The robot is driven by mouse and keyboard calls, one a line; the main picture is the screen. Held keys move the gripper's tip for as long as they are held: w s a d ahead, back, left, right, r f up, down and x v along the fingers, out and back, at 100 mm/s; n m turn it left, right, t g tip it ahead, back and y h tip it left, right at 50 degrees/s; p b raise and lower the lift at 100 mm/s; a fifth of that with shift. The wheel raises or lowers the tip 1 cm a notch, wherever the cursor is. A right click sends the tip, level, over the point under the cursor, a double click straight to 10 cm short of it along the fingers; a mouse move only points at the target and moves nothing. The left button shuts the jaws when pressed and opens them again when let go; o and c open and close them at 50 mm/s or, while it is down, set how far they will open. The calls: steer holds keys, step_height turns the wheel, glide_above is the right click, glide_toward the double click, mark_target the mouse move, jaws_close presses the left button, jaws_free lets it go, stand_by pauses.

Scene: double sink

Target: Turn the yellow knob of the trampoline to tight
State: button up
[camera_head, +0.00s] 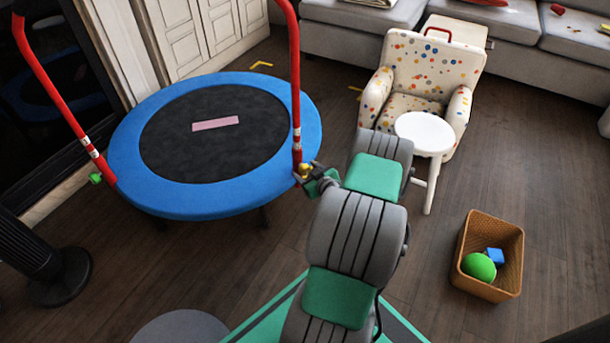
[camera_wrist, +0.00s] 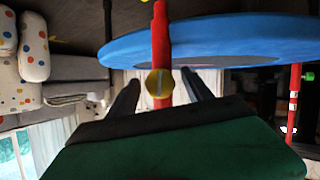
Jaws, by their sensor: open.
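The trampoline has a blue rim (camera_head: 190,205), a black mat and red handle posts, and stands at the left in the head view. The yellow knob (camera_head: 305,168) is low on the right red post (camera_head: 296,100), partly hidden by my gripper (camera_head: 313,176). In the wrist view the yellow knob (camera_wrist: 160,82) is round with a ridge across its middle, in front of the red post. My gripper (camera_wrist: 160,92) is open, with one dark finger on each side of the knob. A gap shows between each finger and the knob.
A green knob (camera_head: 95,178) is on the left post. A spotted armchair (camera_head: 430,65) and a white round table (camera_head: 425,133) stand to the right. A wicker basket (camera_head: 510,270) with a green ball is at the lower right. Bare wooden floor lies between.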

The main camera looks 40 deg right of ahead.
steer(key=shift+w, duration=0.25)
steer(key=shift+c, duration=0.6)
jaws_close()
steer(key=shift+a, duration=0.15)
